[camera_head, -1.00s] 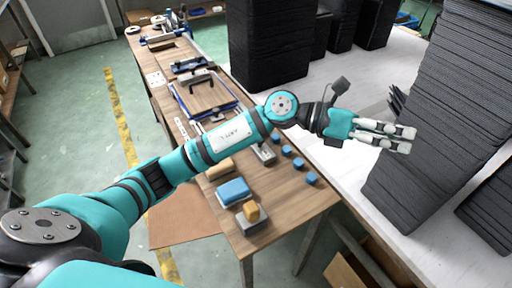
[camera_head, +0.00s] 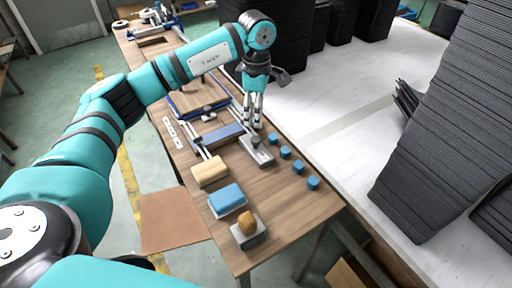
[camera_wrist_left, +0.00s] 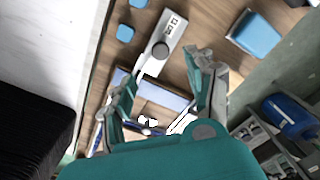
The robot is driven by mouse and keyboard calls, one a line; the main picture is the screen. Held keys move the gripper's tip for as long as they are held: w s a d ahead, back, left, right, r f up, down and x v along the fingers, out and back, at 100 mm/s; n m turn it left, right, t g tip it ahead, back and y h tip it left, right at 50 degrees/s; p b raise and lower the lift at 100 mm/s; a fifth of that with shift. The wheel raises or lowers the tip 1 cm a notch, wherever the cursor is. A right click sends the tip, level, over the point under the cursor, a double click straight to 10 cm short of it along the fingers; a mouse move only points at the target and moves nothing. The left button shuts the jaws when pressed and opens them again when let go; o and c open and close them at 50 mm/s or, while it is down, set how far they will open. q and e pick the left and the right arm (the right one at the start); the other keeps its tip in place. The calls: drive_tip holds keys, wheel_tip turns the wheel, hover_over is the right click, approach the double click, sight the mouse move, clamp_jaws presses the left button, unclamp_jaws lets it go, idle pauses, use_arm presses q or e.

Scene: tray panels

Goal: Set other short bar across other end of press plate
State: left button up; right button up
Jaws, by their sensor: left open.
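My left gripper (camera_head: 252,122) points down over the wooden bench, just behind a grey block with a round knob (camera_head: 256,150). In the left wrist view its fingers (camera_wrist_left: 163,85) are spread apart, with nothing clearly held between them. A flat blue bar (camera_head: 222,133) lies across pale rails on the bench, left of the gripper. A bluish strip (camera_wrist_left: 172,98) shows between the fingers in the wrist view. A blue-edged frame with a wooden panel (camera_head: 199,98) lies behind the blue bar, partly hidden by my arm. I cannot tell which piece is the short bar or the press plate.
Several blue round pieces (camera_head: 285,152) line the bench's right edge. A tan block (camera_head: 209,172), a blue block (camera_head: 226,199) and an orange-topped grey block (camera_head: 247,230) stand at the near end. Stacks of dark panels (camera_head: 445,130) stand on the white table (camera_head: 330,140).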

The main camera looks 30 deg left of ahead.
sight(256, 139)
use_arm(q)
wheel_tip(256, 139, down, 6)
drive_tip(key=shift+f+p, duration=0.15)
drive_tip(key=shift+p, duration=0.15)
wheel_tip(256, 139, down, 4)
drive_tip(key=shift+s+f+p, duration=0.1)
drive_tip(key=shift+p, duration=0.5)
drive_tip(key=shift+f, duration=0.5)
clamp_jaws()
